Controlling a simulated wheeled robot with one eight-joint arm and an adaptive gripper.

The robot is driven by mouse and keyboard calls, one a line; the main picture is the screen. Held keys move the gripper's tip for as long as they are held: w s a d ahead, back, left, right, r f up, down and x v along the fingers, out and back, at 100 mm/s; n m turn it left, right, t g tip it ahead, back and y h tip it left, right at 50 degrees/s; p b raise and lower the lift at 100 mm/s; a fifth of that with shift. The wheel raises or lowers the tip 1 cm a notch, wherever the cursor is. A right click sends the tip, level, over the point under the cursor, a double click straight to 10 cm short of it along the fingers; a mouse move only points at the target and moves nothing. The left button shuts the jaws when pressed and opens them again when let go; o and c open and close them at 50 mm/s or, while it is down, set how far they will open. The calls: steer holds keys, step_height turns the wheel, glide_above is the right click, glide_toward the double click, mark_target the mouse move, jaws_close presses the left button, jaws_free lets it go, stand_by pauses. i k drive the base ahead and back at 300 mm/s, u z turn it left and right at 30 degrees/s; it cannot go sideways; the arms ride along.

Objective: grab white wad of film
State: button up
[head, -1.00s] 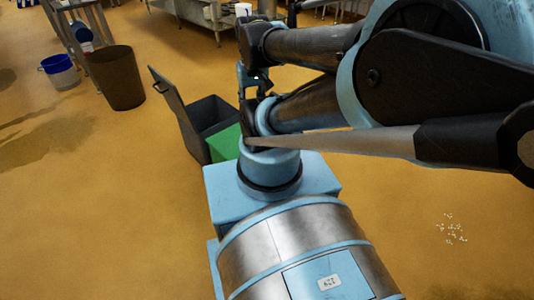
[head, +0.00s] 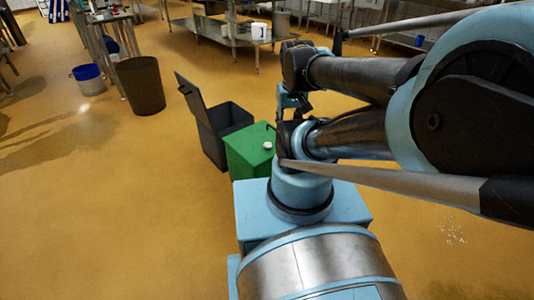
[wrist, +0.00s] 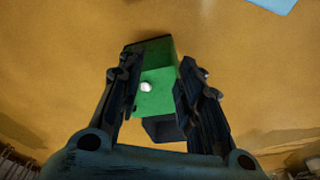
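The white wad of film (head: 267,145) is a small pale lump on top of a green bin (head: 248,155) in the head view. In the wrist view the wad (wrist: 147,87) lies on the green surface, seen between my fingers and nearer the left one. My gripper (wrist: 160,80) is open with nothing between its fingers. The wad looks well beyond the fingertips, and the gripper does not touch it. In the head view my arm hides most of the gripper.
A dark grey bin (head: 222,130) with its lid open stands against the green bin. A brown bin (head: 141,86) and a blue-and-white bucket (head: 88,78) stand at the back left. Small white bits (head: 453,232) lie on the floor at right. Floor at left is clear.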

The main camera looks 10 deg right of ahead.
mark_target(268, 145)
steer(key=z, duration=0.5)
steer(key=k, duration=1.7)
steer(key=u, duration=0.35)
steer(key=i, duration=1)
steer(key=z, duration=0.05)
